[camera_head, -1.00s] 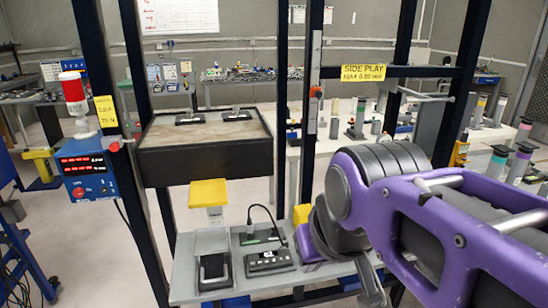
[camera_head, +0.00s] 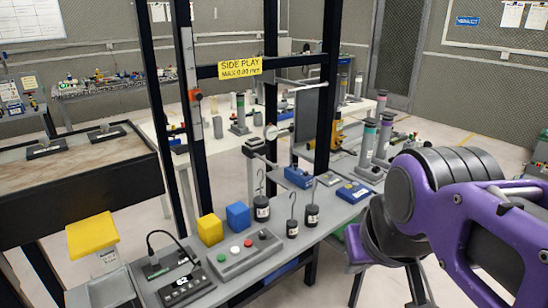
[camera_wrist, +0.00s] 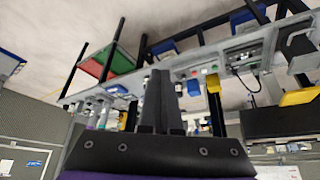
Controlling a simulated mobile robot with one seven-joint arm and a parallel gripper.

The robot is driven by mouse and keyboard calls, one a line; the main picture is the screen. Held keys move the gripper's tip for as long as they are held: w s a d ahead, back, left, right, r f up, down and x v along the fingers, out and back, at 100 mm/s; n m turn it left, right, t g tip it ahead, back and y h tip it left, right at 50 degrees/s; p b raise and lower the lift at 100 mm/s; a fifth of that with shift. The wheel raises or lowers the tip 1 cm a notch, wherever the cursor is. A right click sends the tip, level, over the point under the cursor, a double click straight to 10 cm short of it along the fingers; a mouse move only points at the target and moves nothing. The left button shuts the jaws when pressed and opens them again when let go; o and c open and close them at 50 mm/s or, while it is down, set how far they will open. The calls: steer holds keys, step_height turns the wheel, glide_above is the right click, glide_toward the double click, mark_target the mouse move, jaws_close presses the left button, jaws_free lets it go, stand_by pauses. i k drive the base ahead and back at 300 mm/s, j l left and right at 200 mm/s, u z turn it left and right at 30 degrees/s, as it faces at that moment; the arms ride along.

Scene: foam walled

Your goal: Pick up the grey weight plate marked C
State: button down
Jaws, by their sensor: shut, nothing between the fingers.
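No grey weight plate marked C can be made out in either view. In the head view, dark hooked weights (camera_head: 262,208), (camera_head: 292,228), (camera_head: 312,214) stand upright on the grey bench (camera_head: 232,284); any letters on them are too small to read. In the wrist view my gripper (camera_wrist: 161,75) is shut and empty, its two dark fingers together. The scene appears upside down there, with the bench beyond the fingertips. My gripper is well apart from the hooked weights.
A yellow block (camera_head: 210,229), a blue block (camera_head: 238,216) and a button box (camera_head: 244,256) share the bench. Dark frame posts (camera_head: 334,85) rise behind it. Tall grey cylinders (camera_head: 367,140) stand farther back. My arm covers the lower right.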

mark_target(330, 180)
steer(key=z, duration=0.3)
steer(key=u, duration=1)
steer(key=l+u, duration=0.3)
steer(key=u, duration=0.15)
steer(key=i+l+u, duration=0.1)
steer(key=l+u, duration=0.25)
steer(key=u, duration=0.15)
steer(key=l+u, duration=0.3)
steer(key=k+l+u, duration=0.1)
steer(key=l+u, duration=0.15)
steer(key=l, duration=0.15)
steer(key=k+l+u, duration=0.15)
steer(key=l, duration=0.25)
steer(key=k+l+u, duration=0.1)
steer(key=l, duration=0.25)
